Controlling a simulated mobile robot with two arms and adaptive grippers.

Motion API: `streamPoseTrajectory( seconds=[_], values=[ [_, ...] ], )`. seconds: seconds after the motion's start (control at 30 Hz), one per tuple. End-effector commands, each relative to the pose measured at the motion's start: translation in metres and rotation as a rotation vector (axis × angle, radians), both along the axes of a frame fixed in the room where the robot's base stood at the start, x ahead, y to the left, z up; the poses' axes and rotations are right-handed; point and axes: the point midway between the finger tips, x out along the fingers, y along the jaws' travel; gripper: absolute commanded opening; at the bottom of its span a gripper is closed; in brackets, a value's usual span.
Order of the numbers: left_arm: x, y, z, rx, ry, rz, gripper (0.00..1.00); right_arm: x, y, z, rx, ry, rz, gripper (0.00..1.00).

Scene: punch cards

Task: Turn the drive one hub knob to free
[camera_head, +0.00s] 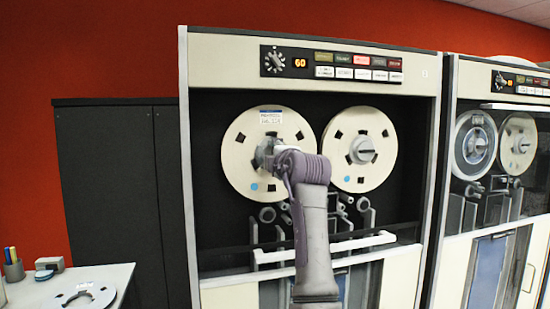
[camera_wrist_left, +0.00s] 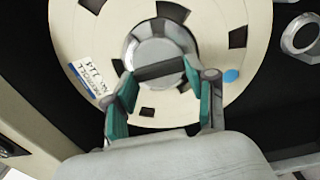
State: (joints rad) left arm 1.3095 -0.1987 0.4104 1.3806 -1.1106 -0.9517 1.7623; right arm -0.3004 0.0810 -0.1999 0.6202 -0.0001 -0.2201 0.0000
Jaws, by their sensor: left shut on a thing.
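Drive one is the tall cream tape drive (camera_head: 310,38) in the middle of the head view, with two cream reels. Its left reel (camera_head: 237,165) carries a white and blue label and a blue dot. The hub knob (camera_wrist_left: 160,70) of that reel is a grey round hub with a dark crossbar, facing the left wrist camera. My left gripper (camera_head: 270,152) is at this hub, its teal finger pads on either side of the knob, shut on it. My wrist hides part of the hub in the head view. My right gripper is not in view.
The right reel (camera_head: 359,150) with its own hub stands close beside my wrist. A white horizontal bar (camera_head: 355,245) crosses below the reels. A second tape drive (camera_head: 500,150) stands at right. A desk (camera_head: 105,275) with a loose ring and pen cup is at lower left.

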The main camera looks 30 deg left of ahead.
Motion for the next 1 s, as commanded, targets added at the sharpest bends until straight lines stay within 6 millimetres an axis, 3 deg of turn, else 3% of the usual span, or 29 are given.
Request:
streamPoseTrajectory(
  seconds=[0.17, 0.2, 0.33, 0.67, 1.0],
  values=[
    [0.000, 0.000, -0.002, -0.003, 0.004, 0.000, 0.21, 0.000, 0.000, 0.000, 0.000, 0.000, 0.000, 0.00],
    [0.000, 0.000, -0.002, -0.003, 0.004, 0.000, 0.59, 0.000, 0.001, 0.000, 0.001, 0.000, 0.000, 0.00],
    [0.000, 0.000, -0.002, -0.002, 0.004, 0.000, 0.81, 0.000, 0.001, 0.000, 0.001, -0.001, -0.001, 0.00],
    [-0.001, -0.001, -0.001, 0.001, 0.002, 0.000, 0.81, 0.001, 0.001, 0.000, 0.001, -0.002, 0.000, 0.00],
    [-0.032, -0.039, -0.001, -0.002, 0.001, -0.002, 0.81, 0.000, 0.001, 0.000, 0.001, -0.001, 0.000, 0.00]
  ],
)
